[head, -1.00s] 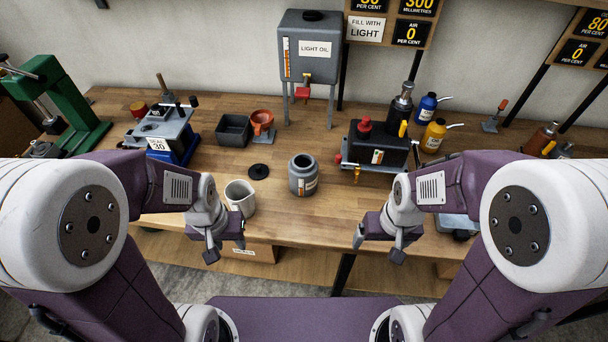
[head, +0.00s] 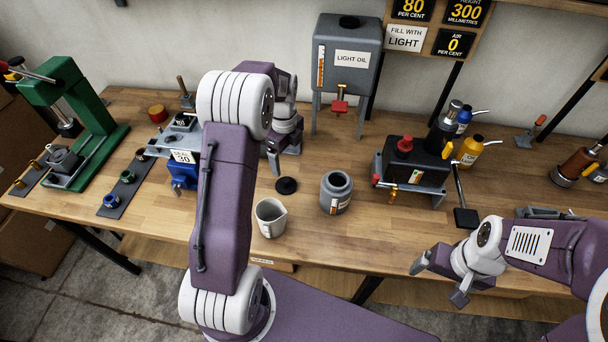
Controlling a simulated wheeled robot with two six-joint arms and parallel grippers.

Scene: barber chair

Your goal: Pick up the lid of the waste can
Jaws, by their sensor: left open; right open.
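A small black round lid (head: 286,185) with a knob lies flat on the wooden bench. A grey open-topped can (head: 336,194) with a label stands just right of it, its mouth uncovered. No print on the can is readable, so I cannot tell for sure that it is the waste can. My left gripper (head: 284,160) is open and empty, just behind the lid in the picture, pointing down; I cannot tell its height above the bench. My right gripper (head: 441,282) is open and empty in front of the bench's front edge.
A pale beaker (head: 271,217) stands in front of the lid. A grey light-oil tank (head: 346,62) stands behind. A dark pump unit (head: 412,165) is to the right, a blue-based fixture (head: 182,172) to the left. My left arm hides part of the bench.

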